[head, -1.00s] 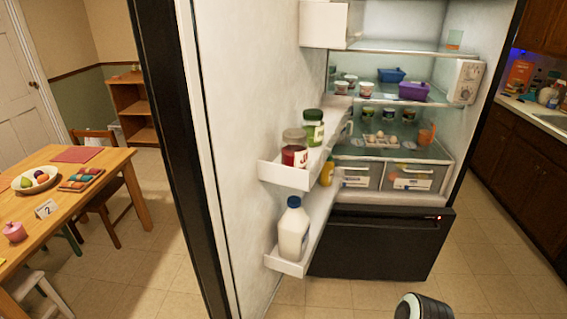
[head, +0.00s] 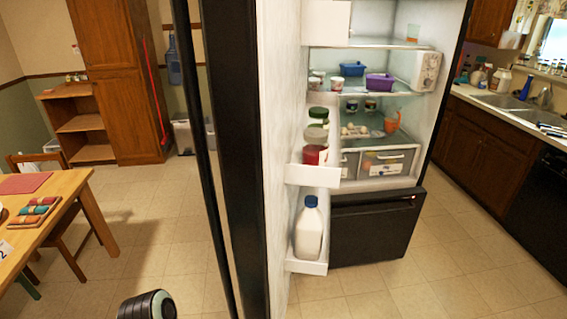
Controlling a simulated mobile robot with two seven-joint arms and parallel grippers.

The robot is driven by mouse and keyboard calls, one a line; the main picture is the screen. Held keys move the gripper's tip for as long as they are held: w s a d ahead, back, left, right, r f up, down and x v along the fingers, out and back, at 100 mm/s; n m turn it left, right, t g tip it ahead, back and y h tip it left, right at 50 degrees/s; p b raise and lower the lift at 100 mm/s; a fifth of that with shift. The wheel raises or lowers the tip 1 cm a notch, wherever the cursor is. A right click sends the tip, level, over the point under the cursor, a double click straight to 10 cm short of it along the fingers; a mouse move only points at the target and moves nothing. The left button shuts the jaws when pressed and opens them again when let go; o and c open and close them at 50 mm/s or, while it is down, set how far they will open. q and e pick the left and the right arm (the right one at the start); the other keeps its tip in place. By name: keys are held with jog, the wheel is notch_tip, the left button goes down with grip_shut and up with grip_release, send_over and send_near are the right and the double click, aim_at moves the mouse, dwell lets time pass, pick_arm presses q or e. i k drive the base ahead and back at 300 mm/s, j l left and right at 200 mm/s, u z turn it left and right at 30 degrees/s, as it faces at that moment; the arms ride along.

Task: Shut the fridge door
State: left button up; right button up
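The fridge door (head: 237,140) stands wide open toward me, seen nearly edge-on with its dark outer edge and white inner side. Its shelves hold a milk bottle (head: 309,232) with a blue cap and jars (head: 315,150) with red and green contents. The fridge interior (head: 375,58) is open to view behind it. A dark round part of my own arm (head: 147,306) shows at the bottom, left of the door. Neither gripper's fingers are in the picture.
A black freezer drawer (head: 372,228) sits below the fridge interior. A wooden table (head: 70,222) stands at the left. A sink counter (head: 500,108) is at the right. The tiled floor (head: 180,240) left of the door is clear.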

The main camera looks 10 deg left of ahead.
aim_at(257, 52)
jog(key=j+z, duration=0.45)
jog(key=j, duration=0.6)
jog(key=j+z, duration=0.35)
jog(key=j, duration=2.05)
jog(key=l, duration=0.35)
jog(key=i+l, duration=0.15)
jog(key=l, duration=0.15)
